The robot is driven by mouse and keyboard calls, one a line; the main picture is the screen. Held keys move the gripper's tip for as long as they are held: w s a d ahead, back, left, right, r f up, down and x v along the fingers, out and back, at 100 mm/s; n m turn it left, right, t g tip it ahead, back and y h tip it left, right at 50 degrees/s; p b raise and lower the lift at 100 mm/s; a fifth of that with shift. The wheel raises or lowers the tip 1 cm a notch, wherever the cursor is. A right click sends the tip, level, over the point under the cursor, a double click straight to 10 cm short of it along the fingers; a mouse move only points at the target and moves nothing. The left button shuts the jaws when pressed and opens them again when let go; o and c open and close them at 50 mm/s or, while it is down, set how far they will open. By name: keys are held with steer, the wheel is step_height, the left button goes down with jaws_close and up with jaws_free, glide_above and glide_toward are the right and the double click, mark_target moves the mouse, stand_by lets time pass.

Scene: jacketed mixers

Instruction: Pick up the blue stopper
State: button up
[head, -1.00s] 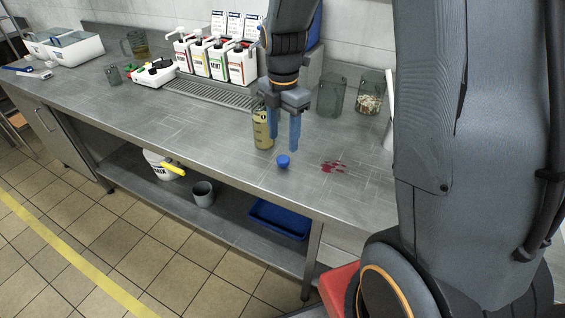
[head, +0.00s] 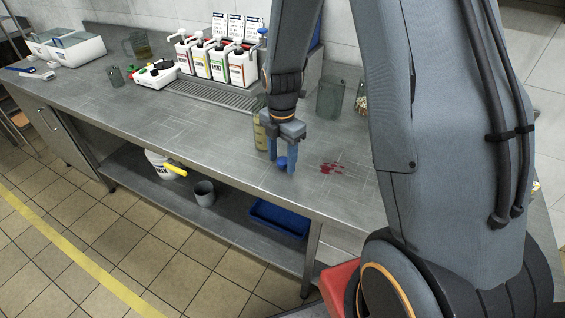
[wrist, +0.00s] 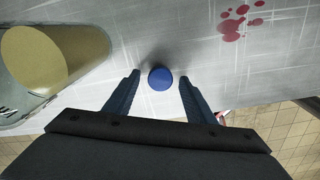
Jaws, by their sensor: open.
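The blue stopper (head: 281,162) stands on the steel counter near its front edge. In the wrist view the blue stopper (wrist: 160,78) shows as a round blue disc between the fingertips. My gripper (head: 282,168) is lowered around it, with one finger on each side. The gripper (wrist: 158,80) is open, and a gap shows between the stopper and each finger in the wrist view. In the head view the fingers partly cover the stopper.
A tall container with yellowish contents (head: 260,132) stands close behind the gripper; it looms at the left in the wrist view (wrist: 55,58). A red spill (head: 332,168) lies to the right. Clear containers (head: 330,98) stand behind. The counter's left middle (head: 150,125) is clear.

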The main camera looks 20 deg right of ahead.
steer(key=c, duration=1.1)
